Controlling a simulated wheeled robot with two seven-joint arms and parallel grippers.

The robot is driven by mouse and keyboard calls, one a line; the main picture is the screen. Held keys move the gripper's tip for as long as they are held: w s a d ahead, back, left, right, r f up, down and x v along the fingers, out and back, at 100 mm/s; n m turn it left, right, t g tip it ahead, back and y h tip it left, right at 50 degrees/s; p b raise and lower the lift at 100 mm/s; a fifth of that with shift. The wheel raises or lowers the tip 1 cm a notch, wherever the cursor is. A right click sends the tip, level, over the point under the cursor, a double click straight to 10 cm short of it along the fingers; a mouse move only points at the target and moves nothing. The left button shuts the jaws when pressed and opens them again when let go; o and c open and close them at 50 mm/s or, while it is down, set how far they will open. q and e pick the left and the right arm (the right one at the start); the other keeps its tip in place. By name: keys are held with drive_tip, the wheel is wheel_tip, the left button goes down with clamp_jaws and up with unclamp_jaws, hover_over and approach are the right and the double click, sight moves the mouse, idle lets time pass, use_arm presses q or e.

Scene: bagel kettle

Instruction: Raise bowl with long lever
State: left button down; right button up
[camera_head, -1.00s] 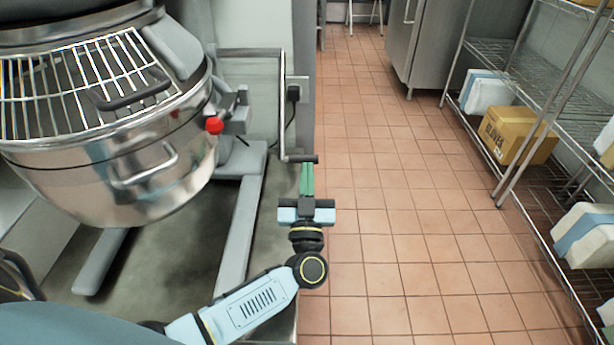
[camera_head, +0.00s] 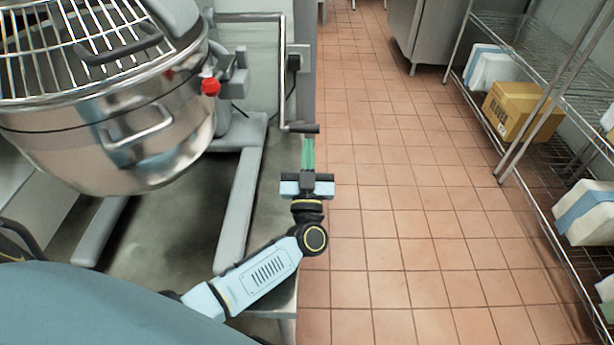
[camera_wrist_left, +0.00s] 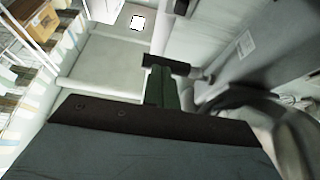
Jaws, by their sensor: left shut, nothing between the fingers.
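The steel mixer bowl (camera_head: 150,160) with a wire guard (camera_head: 75,50) is at the left in the head view. The long grey lever (camera_head: 282,75) runs right from the mixer and bends down to a dark handle (camera_head: 300,128). My left gripper (camera_head: 308,142) has its green fingers pointing away, just below the handle. The fingers are together and empty. In the left wrist view the dark handle (camera_wrist_left: 168,66) lies across the tips of the green fingers (camera_wrist_left: 163,88). I cannot tell whether they touch. My right gripper is not in view.
A red knob (camera_head: 210,87) is beside the bowl. Grey mixer legs (camera_head: 240,200) stand on the floor below. A wire shelf (camera_head: 520,170) with a cardboard box (camera_head: 520,108) and white packs is at the right. The tiled floor (camera_head: 390,200) between is clear.

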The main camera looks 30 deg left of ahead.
use_arm(q)
drive_tip(key=s+d+f+p, duration=0.1)
drive_tip(key=s+d+p, duration=0.2)
drive_tip(key=s, duration=1.1)
drive_tip(key=d, duration=0.3)
drive_tip(key=shift+d+f, duration=0.25)
drive_tip(key=shift+d, duration=0.15)
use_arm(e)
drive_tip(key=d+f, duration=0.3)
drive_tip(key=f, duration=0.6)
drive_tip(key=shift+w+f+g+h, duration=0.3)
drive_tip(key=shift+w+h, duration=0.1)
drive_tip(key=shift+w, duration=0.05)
use_arm(q)
drive_tip(key=shift+r+p, duration=0.1)
drive_tip(key=shift+p, duration=0.25)
